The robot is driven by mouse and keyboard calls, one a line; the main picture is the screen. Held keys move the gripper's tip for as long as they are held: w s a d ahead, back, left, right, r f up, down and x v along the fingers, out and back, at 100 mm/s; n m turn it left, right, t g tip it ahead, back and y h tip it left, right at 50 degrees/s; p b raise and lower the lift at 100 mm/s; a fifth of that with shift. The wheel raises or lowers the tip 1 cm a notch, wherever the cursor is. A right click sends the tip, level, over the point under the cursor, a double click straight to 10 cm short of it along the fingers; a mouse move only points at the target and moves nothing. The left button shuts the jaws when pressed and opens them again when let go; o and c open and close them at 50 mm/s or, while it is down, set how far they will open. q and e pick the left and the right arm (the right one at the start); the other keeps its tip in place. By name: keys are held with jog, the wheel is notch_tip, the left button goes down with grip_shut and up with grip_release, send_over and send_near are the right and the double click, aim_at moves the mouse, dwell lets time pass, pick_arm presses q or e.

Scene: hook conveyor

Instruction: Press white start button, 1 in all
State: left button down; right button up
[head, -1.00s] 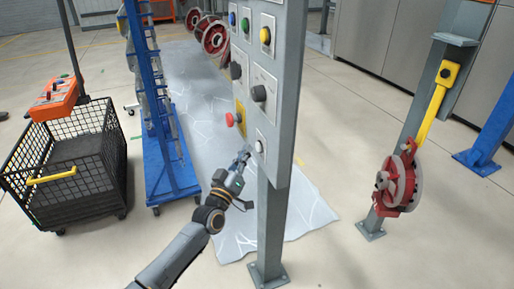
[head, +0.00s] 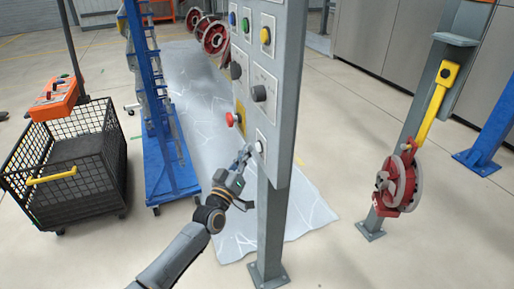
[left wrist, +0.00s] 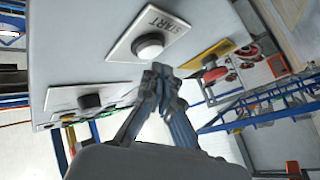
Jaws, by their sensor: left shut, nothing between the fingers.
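The white start button (head: 259,146) sits low on the grey control panel (head: 268,42). In the left wrist view the white button (left wrist: 149,46) is on a white plate marked START. My left gripper (head: 246,150) is shut and empty, with its fingertips just left of the button in the head view. In the left wrist view the fingertips (left wrist: 161,70) are just below the button, close to the panel. I cannot tell whether they touch it. My right gripper is not in view.
A red mushroom button (head: 231,119) is left of the start button, with black knobs (head: 259,93) above. The panel stands on a grey post (head: 271,230). A black wire cart (head: 70,170) and blue rack (head: 165,150) stand left.

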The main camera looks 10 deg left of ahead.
pick_arm(q)
jog(key=shift+w+d, duration=0.2)
jog(key=shift+d, duration=0.1)
jog(key=shift+w+d, duration=0.25)
jog(key=shift+d, duration=0.1)
dwell(0.8)
jog(key=shift+s+a, duration=0.1)
jog(key=shift+a, duration=0.05)
jog(key=shift+s+a, duration=0.4)
jog(key=shift+a, duration=0.15)
jog(key=shift+s+a+p, duration=0.2)
jog(key=shift+s+a, duration=0.5)
jog(key=shift+a, duration=0.35)
jog(key=shift+s+a+p, duration=0.15)
jog(key=shift+s+a, duration=0.55)
jog(key=shift+a, duration=0.35)
jog(key=shift+f, duration=0.1)
